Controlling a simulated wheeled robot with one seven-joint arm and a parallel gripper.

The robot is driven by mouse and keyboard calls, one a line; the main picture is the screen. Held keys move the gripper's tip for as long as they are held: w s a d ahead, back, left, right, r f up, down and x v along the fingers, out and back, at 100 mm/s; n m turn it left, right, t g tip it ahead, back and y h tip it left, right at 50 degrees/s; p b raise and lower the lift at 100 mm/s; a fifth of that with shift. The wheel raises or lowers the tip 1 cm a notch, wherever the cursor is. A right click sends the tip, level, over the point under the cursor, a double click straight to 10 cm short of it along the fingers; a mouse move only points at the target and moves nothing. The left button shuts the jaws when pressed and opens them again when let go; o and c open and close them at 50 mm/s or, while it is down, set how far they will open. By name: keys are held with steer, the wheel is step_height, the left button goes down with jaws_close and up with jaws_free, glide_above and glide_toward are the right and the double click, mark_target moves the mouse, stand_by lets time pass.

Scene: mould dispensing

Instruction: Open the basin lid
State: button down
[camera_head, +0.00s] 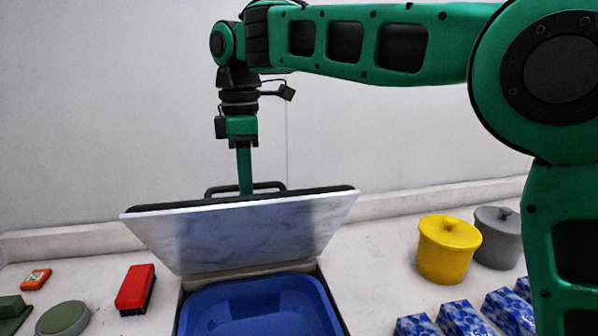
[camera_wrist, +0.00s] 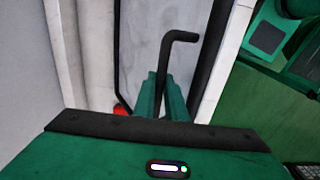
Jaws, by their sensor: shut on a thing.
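The basin lid (camera_head: 240,235) is a pale panel with a dark edge, tilted up steeply behind the blue basin (camera_head: 260,305). The basin shows open in front of it. A black bar handle (camera_head: 272,185) stands at the lid's top edge. My gripper (camera_head: 245,185) points down at the handle, and its tips are partly hidden behind the lid. In the wrist view my gripper (camera_wrist: 163,98) has its green fingers shut on the black handle (camera_wrist: 178,38), whose bent end sticks out beyond them.
A red brush (camera_head: 135,287), a green round item (camera_head: 63,318) and an orange item (camera_head: 36,279) lie left of the basin. A yellow pot (camera_head: 446,248), a grey pot (camera_head: 496,238) and several blue patterned boxes (camera_head: 460,318) stand right. A wall is behind.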

steer(key=shift+w+r, duration=0.1)
steer(key=shift+w, duration=0.05)
steer(key=shift+w+a+r, duration=0.15)
steer(key=shift+w+r, duration=0.1)
steer(key=shift+w, duration=0.4)
steer(key=shift+w+a+r, duration=0.2)
steer(key=shift+w+r, duration=0.1)
steer(key=shift+w, duration=0.3)
steer(key=shift+w+a+r, duration=0.15)
steer(key=shift+w+r, duration=0.1)
steer(key=shift+w, duration=0.4)
steer(key=shift+w+a+r, duration=0.15)
steer(key=shift+w+r, duration=0.05)
steer(key=shift+w, duration=0.45)
steer(key=shift+w+a+r, duration=0.15)
steer(key=shift+w+a, duration=0.05)
steer(key=shift+w, duration=0.5)
steer(key=shift+w+a+r, duration=0.15)
steer(key=shift+w+r, duration=0.05)
steer(key=shift+w, duration=0.45)
steer(key=shift+w, duration=0.1)
steer(key=w, duration=0.2)
steer(key=w+a, duration=0.1)
steer(key=w, duration=0.1)
steer(key=shift+r, duration=0.35)
